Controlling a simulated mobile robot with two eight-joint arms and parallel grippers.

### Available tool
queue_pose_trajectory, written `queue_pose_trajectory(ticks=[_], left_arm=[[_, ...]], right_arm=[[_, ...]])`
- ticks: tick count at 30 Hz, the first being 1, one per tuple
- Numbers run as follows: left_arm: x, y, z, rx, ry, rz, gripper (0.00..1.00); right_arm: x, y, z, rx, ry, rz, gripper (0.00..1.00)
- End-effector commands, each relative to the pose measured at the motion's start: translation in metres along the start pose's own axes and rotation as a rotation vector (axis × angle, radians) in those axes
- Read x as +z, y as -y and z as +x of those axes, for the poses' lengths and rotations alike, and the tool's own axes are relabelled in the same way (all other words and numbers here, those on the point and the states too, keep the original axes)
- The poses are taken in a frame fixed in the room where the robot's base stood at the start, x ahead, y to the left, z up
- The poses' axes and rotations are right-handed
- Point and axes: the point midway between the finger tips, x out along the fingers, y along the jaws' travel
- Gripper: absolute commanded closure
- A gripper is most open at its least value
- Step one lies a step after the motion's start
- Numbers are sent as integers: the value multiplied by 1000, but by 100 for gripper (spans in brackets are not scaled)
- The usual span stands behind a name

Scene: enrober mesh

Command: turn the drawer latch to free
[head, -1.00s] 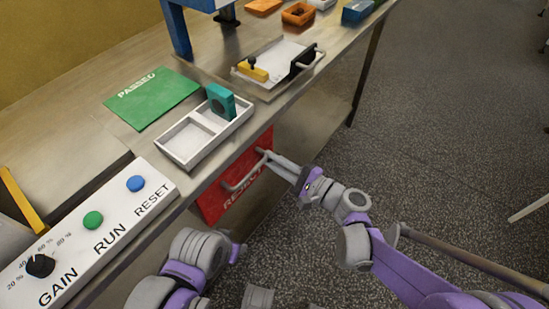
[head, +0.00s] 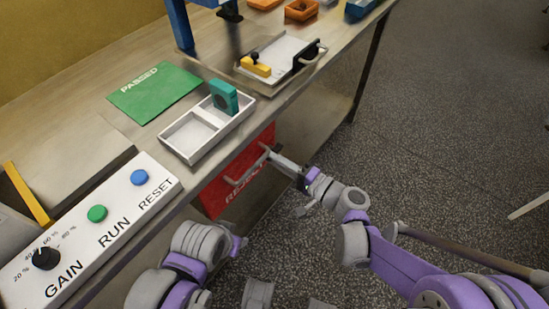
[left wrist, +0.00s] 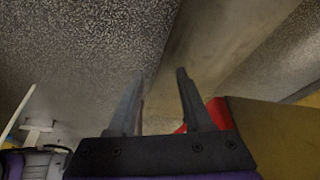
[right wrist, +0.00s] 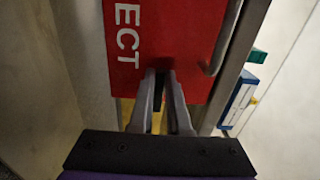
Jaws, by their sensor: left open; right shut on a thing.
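The red drawer front (head: 215,197), marked REJECT, hangs under the bench edge and carries a grey bar handle (head: 237,182). My right gripper (head: 272,156) is at the handle's far end in the head view. In the right wrist view its fingers (right wrist: 160,75) are shut on a small dark piece (right wrist: 159,92) at the edge of the red front (right wrist: 165,40). The handle (right wrist: 226,40) runs beside the fingers, apart from them. I take the dark piece for the latch; most of it is hidden. My left gripper (left wrist: 154,75) is open and empty.
On the bench are a white two-part tray (head: 190,137) with a teal block (head: 224,97), a green PASSED mat (head: 150,90), a control panel (head: 90,235), and a metal tray (head: 285,53) with a yellow piece (head: 256,67). Open floor (head: 430,130) lies right.

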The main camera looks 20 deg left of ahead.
Motion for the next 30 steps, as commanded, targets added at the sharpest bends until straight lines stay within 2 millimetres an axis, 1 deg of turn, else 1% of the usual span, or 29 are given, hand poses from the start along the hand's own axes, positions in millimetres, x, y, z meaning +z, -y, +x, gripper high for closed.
queue_pose_trajectory(ticks=[1, 12, 13, 15, 18, 26, 28, 30], left_arm=[[0, 0, 0, 0, 0, 0, 50], [0, 0, 0, 0, 0, 0, 50], [0, 0, 0, 0, 0, 0, 50], [0, 0, 0, 0, 0, 0, 50], [0, 0, 0, 0, 0, 0, 50], [0, 0, 0, 0, 0, 0, 50], [0, 0, -1, 0, 0, 0, 50], [0, 0, -2, 0, 0, 0, 50]], right_arm=[[-6, 0, -1, 1, -16, -4, 100], [-7, 1, -1, -1, -17, -6, 100], [-7, 1, -1, -1, -17, -5, 83], [-7, 1, -1, -2, -17, -5, 71], [-6, 1, -1, -2, -15, -5, 55], [-3, 1, -1, -1, -9, -5, 55], [-3, 1, -4, -1, -9, -5, 55], [-4, 1, -10, -1, -10, -5, 55]])
